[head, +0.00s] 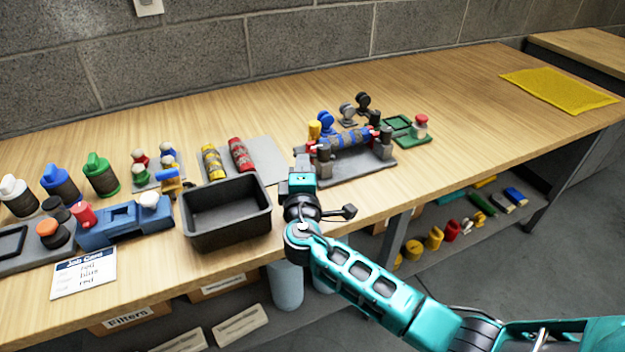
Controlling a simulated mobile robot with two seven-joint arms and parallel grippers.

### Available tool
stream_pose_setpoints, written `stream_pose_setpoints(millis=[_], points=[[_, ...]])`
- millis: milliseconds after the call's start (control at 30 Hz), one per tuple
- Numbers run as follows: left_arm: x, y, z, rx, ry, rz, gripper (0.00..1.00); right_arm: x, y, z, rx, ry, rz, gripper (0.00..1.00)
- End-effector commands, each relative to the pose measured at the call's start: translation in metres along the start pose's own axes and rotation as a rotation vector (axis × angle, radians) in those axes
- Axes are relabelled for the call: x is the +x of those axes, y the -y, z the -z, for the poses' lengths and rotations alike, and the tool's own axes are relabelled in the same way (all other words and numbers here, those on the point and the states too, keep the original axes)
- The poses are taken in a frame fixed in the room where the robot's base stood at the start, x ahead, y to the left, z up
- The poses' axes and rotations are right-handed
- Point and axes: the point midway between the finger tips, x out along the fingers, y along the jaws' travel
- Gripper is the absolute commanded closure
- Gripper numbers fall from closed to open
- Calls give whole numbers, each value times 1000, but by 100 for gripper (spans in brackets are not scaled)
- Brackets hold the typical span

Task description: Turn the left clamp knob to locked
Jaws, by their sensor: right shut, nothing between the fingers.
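A dark grey clamp fixture (357,168) stands on the bench right of centre, holding a blue-and-brown banded roller (345,140) lying sideways. At its left end are small red parts and a yellow-topped piece (314,129); which one is the left clamp knob, and how it is turned, is too small to tell. My right gripper (303,161) is at the fixture's left end, shut and empty; I cannot tell whether it touches. It hides part of that end. My left gripper is not in view.
A black bin (227,230) stands just left of my right gripper. A grey pad (262,155) with yellow and red rollers lies behind it. A green stand (415,137) is right of the fixture. The bench's right side is clear up to a yellow mat (560,88).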

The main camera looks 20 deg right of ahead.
Motion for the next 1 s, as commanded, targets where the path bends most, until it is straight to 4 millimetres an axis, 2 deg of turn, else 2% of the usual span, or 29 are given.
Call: stream_pose_setpoints(millis=[300,567,1000], points=[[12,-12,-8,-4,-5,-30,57,15,3,8,4,-2,-1,100],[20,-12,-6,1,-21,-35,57,28,2,11,3,-3,-1,100],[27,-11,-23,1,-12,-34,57,44,1,10,2,-3,0,100]])
